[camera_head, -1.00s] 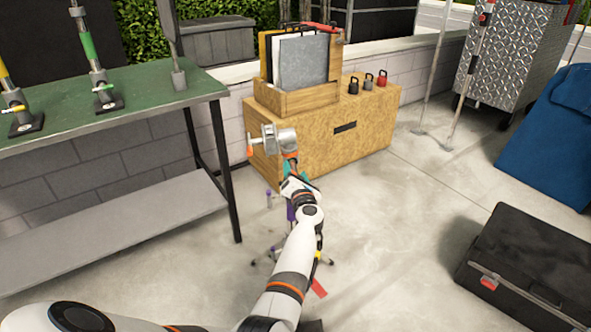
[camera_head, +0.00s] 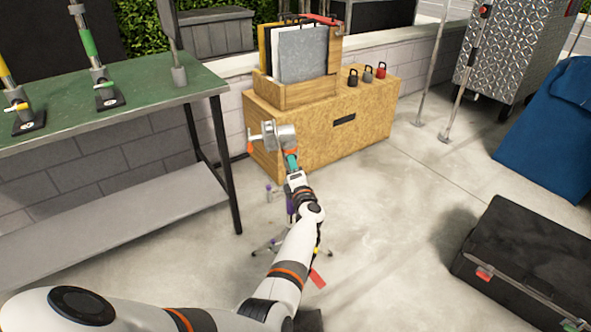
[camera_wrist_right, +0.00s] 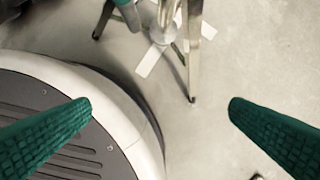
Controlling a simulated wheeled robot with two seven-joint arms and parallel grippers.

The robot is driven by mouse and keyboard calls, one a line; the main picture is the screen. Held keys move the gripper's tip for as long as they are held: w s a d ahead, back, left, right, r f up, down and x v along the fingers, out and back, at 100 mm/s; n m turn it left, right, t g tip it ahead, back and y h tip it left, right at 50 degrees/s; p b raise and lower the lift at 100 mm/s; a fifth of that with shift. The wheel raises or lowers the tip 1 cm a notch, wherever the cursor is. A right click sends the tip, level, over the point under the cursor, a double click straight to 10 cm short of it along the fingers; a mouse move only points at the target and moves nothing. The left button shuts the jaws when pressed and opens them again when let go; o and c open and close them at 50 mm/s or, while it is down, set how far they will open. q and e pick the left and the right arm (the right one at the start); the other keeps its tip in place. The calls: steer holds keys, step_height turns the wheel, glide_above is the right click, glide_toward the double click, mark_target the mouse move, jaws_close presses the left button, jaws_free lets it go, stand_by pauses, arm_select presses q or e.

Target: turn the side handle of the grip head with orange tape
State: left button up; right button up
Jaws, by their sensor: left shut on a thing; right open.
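The grip head (camera_head: 287,135) is a grey metal piece in the head view, in front of the wooden box. A thin T-shaped handle with an orange end (camera_head: 250,147) sticks out to its left. An orange band (camera_head: 291,151) shows just below the head. My left gripper (camera_head: 291,162) has teal fingers shut at the near, lower side of the head, by this band. The exact part between the fingers is hidden. My right gripper (camera_wrist_right: 160,108) is open and empty in the right wrist view, above the floor and a rounded white-and-dark part of my base.
Stand legs (camera_head: 268,248) with purple and yellow marks show beneath my left arm. A green-topped table (camera_head: 150,93) is at left. The wooden box (camera_head: 365,125) stands behind the head; a black case (camera_head: 530,250) lies at right. Floor between is clear.

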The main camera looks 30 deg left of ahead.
stand_by(0.3)
arm_select(q)
steer(key=o, duration=1)
steer(key=shift+a, duration=0.1)
steer(key=shift+s, duration=0.1)
